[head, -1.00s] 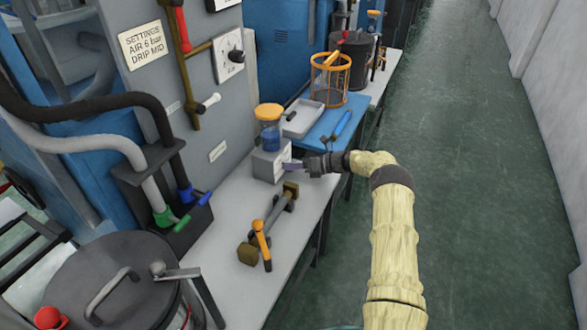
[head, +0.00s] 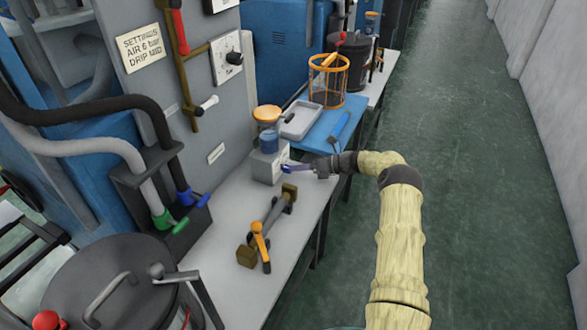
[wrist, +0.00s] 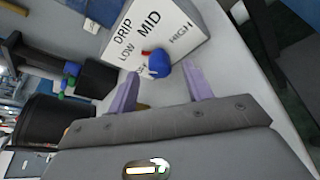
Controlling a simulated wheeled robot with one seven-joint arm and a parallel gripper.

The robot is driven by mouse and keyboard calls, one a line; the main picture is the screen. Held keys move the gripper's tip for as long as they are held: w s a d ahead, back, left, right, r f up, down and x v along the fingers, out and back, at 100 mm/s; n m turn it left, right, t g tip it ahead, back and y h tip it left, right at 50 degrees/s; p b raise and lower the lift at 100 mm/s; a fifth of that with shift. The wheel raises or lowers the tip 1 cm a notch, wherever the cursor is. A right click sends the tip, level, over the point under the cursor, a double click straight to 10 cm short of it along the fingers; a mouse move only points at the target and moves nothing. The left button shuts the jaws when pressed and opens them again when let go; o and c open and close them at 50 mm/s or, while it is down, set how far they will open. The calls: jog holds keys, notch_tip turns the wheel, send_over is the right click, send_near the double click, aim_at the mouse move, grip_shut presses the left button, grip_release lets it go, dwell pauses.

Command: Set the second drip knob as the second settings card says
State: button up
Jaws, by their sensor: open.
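The settings card (head: 139,49) on the grey panel reads SETTINGS, AIR 6 bar, DRIP MID. A grey drip box (head: 262,166) stands on the bench below an orange-capped blue jar (head: 268,130). In the wrist view, the face of the drip box (wrist: 181,37) reads DRIP, LOW, MID and HIGH. Its blue drip knob (wrist: 160,66) has a red pointer, which lies toward the side between LOW and MID. My gripper (wrist: 162,76) is open, with its purple fingertips either side of the knob; contact cannot be told. In the head view my gripper (head: 285,169) is at the box's right side.
A bar-like tool with an orange handle (head: 260,240) lies on the bench nearer me. A blue mat (head: 325,127) with a grey tray (head: 301,120) and an orange wire basket (head: 327,88) are behind. The aisle floor at right is clear.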

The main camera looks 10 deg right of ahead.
jog(key=v, duration=1.4)
jog(key=shift+d, duration=0.15)
